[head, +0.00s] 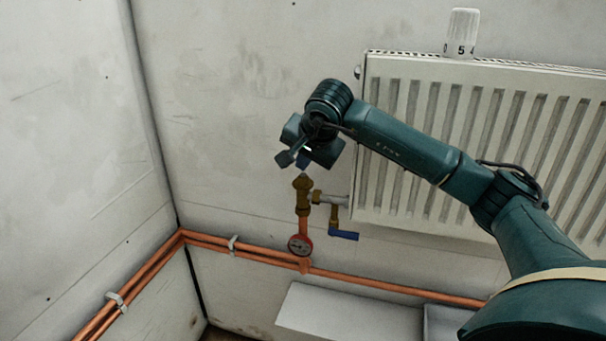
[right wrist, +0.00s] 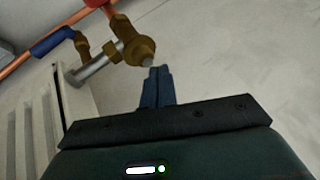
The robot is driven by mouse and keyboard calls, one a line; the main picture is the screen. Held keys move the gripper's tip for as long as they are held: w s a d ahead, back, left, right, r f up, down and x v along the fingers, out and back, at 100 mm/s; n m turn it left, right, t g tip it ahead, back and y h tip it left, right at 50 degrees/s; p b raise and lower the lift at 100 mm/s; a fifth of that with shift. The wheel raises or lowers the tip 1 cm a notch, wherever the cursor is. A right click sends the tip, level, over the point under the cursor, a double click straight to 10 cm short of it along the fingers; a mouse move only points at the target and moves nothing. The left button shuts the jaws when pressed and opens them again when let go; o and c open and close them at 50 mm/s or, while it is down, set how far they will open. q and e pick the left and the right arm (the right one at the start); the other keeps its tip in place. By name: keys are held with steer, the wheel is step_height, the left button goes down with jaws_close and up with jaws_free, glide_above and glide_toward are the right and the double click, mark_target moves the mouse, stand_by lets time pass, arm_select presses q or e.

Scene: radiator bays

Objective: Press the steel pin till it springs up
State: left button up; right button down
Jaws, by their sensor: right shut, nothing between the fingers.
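The steel pin (right wrist: 147,62) is a short grey stub sticking out of the end of the brass valve body (right wrist: 138,48) in the right wrist view. In the head view the brass valve body (head: 303,184) stands upright on a copper pipe, with the pin (head: 303,174) at its top. My right gripper (head: 302,165) is just above the valve in the head view. Its fingers (right wrist: 158,70) are shut and empty, with the tips right beside the pin in the wrist view; I cannot tell whether they touch it. My left gripper is not in view.
A white radiator (head: 480,140) is on the wall at the right, with a white thermostat knob (head: 462,33) above it. A blue lever (head: 343,235) and red-rimmed gauge (head: 300,245) sit below the valve. Copper pipes (head: 215,243) run along the wall. The wall left of the valve is clear.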

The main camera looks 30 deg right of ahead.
steer(key=shift+f, duration=0.45)
stand_by(0.4)
steer(key=shift+r, duration=0.1)
steer(key=shift+r+p, duration=0.5)
steer(key=shift+r, duration=0.2)
steer(key=shift+r, duration=0.1)
step_height(320, 180, up, 5)
steer(key=p, duration=0.4)
stand_by(0.9)
